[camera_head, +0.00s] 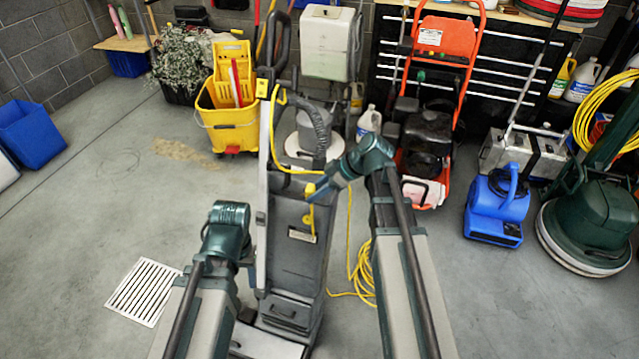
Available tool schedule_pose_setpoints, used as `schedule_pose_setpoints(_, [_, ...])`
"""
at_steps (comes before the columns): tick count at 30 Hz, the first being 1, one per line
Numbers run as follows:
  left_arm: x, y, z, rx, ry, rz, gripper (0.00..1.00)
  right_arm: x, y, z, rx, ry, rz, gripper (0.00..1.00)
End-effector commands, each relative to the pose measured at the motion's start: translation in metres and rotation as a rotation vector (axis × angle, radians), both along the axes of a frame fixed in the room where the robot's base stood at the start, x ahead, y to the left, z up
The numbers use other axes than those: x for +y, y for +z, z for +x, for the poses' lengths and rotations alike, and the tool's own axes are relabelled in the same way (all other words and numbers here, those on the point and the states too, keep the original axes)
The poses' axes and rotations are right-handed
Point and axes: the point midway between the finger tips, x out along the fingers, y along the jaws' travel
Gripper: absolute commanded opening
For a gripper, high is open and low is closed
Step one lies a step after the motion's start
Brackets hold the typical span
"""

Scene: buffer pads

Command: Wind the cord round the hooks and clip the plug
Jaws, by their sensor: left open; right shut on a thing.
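A grey upright floor machine (286,245) stands in front of me. Yellow cord (274,140) runs from the yellow hook (263,88) near its handle, down and across toward my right gripper. More cord drops behind my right arm to a loose heap (366,272) on the floor. My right gripper (314,191) is shut on the cord at the machine's upper front. A yellow piece (309,219) shows just below it; I cannot tell whether it is a hook or cord. My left gripper (247,258) is open and empty beside the machine's left side. I cannot make out the plug.
A yellow mop bucket (226,120) stands behind left. An orange-framed machine (447,45), a blue blower (497,210) and a green floor polisher (590,230) stand to the right. A floor drain (144,291) lies left; the floor there is clear.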

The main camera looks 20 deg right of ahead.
Motion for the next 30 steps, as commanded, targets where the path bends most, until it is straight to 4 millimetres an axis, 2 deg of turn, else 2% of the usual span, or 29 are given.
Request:
schedule_pose_setpoints(1, [0.000,0.019,0.000,0.000,0.000,0.000,0.55,0.001,0.019,-0.002,-0.001,-0.001,0.000,0.00])
schedule_pose_setpoints(7, [0.000,0.056,0.000,0.000,0.001,0.000,0.55,0.009,0.056,-0.014,0.000,-0.001,0.000,0.00])
schedule_pose_setpoints(19, [0.000,0.129,0.000,0.000,0.001,0.000,0.55,0.005,0.129,-0.007,-0.001,-0.001,0.001,0.00])
schedule_pose_setpoints(30, [0.000,0.196,0.000,0.000,0.001,0.000,0.55,-0.008,0.196,0.013,-0.001,-0.001,0.001,0.00])
